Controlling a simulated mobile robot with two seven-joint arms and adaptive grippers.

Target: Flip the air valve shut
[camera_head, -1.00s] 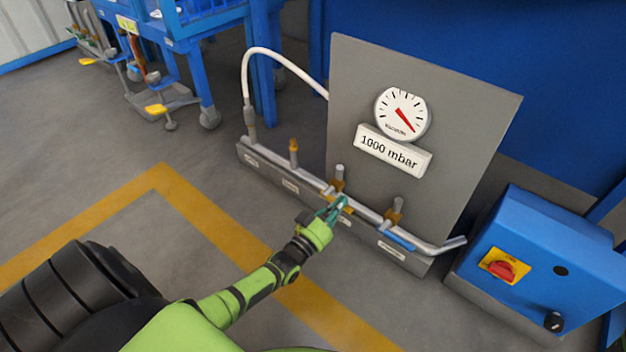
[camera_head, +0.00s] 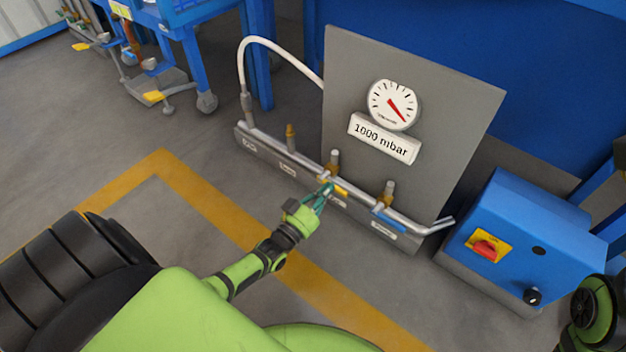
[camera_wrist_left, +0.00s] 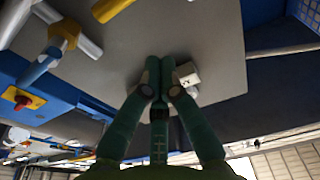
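A grey manifold (camera_head: 262,150) carries several brass valves on a silver pipe. One valve (camera_head: 334,163) has a yellow handle (camera_head: 341,191), which also shows at the top of the left wrist view (camera_wrist_left: 110,9). The valve to its right (camera_head: 388,194) has a blue handle (camera_head: 389,222), also visible in the left wrist view (camera_wrist_left: 38,68). The labels are too small to read, so I cannot tell which valve is air. My left gripper (camera_head: 326,188) has its fingers together, empty, just left of the yellow handle; contact is unclear. My right gripper is out of view.
A grey panel (camera_head: 440,110) behind the pipe bears a gauge (camera_head: 394,104) and a "1000 mbar" sign (camera_head: 384,138). A white hose (camera_head: 268,42) joins the pipe's left end. A blue box with a red switch (camera_head: 486,249) stands right. Floor in front is clear.

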